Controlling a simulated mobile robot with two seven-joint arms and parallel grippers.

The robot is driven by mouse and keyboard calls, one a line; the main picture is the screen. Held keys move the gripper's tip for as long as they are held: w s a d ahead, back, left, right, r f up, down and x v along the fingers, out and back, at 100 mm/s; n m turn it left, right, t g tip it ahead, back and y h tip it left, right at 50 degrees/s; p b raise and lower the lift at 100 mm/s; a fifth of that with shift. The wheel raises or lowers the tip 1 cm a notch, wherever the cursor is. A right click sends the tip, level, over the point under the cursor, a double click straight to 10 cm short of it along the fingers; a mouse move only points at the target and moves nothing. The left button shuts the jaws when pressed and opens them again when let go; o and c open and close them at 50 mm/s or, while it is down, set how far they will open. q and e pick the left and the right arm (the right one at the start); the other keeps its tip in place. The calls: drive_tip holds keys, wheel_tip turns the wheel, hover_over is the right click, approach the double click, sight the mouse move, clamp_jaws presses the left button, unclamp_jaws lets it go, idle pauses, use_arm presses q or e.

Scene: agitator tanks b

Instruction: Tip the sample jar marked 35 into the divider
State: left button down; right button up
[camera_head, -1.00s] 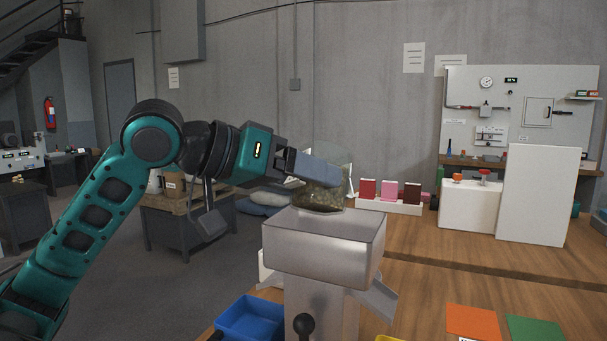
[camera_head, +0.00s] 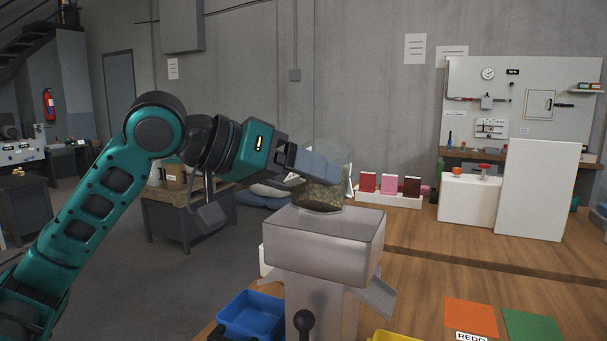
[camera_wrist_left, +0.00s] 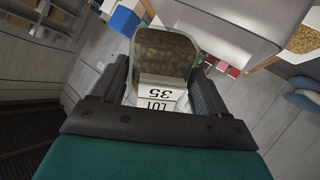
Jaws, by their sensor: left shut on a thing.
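My left gripper (camera_head: 313,166) is shut on a clear jar (camera_head: 322,194) of brownish grains. In the left wrist view the jar (camera_wrist_left: 165,55) sits between the two fingers, and its label reads "LOT 35". The jar is tilted and held just above the back of the divider (camera_head: 320,262), a grey metal hopper with a chute at its right side. The grains are still inside the jar. The hopper's interior is hidden from the head view. My right gripper is not in view.
A blue tray (camera_head: 250,316) stands at the divider's front left, and a yellow one (camera_head: 393,337) shows at its front right. Orange (camera_head: 470,317) and green (camera_head: 532,325) mats lie on the right. A white panel (camera_head: 541,190) stands behind them; the middle wooden surface is clear.

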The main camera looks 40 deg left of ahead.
use_arm(q)
drive_tip(key=shift+r+n+g+p, duration=0.2)
drive_tip(key=shift+n+g+p, duration=0.15)
drive_tip(key=shift+p, duration=0.55)
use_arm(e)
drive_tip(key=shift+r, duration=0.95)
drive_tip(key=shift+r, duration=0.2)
use_arm(q)
drive_tip(key=shift+r+g+p, duration=0.15)
drive_tip(key=shift+g+p, duration=0.3)
drive_tip(key=shift+p, duration=0.5)
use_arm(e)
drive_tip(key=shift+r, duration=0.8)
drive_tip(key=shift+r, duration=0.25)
